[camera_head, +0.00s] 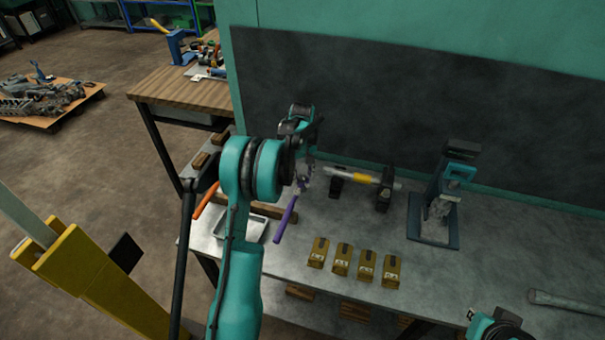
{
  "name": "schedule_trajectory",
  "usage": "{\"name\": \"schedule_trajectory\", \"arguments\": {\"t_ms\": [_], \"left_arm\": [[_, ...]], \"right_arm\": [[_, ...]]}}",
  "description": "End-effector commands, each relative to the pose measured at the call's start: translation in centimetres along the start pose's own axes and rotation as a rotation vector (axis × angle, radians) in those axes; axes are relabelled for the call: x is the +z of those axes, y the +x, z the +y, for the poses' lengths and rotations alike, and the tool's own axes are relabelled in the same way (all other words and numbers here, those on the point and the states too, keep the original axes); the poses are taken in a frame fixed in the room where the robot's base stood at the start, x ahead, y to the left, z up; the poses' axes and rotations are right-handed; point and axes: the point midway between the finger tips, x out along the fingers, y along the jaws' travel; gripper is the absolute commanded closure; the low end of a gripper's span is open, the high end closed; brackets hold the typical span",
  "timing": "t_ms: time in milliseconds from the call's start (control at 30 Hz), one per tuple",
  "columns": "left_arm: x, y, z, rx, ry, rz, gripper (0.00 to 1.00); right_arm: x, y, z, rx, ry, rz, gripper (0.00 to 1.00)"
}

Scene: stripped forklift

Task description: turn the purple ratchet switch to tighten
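The purple ratchet (286,217) shows at the middle of the camera_head view, its purple handle slanting down and to the left over the workbench. Its head end, where the switch would be, is at the top of the handle and too small and partly covered to make out. My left arm reaches up from the bottom, and my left gripper (305,168) is at the head end of the ratchet. The wrist covers part of it, so I cannot tell whether the fingers are shut on it. A teal and black part of my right arm shows at the bottom right; its gripper is out of view.
The grey workbench (465,265) carries a row of several small brass-coloured blocks (341,259), a metal shaft on black stands (350,177) and a dark press-like fixture (436,208). A white tray (256,229) and an orange-handled tool (207,200) lie left.

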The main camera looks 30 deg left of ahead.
Motion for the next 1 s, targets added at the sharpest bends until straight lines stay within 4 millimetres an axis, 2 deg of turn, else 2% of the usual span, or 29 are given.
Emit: {"name": "schedule_trajectory", "arguments": {"t_ms": [33,133,567,1000], "left_arm": [[0.00,-0.01,0.00,0.000,0.000,0.000,0.75],[0.00,-0.01,0.00,0.000,0.000,0.000,1.00],[0.01,-0.02,0.00,0.000,0.058,0.000,1.00],[0.02,-0.04,-0.01,0.000,0.402,0.000,1.00]], "right_arm": [[0.00,0.00,0.00,0.000,0.000,0.000,1.00],[0.00,0.00,0.00,0.000,0.000,0.000,1.00],[-0.06,-0.09,0.00,0.000,0.000,0.000,1.00],[-0.35,-0.49,0.00,0.000,0.000,0.000,1.00]]}}
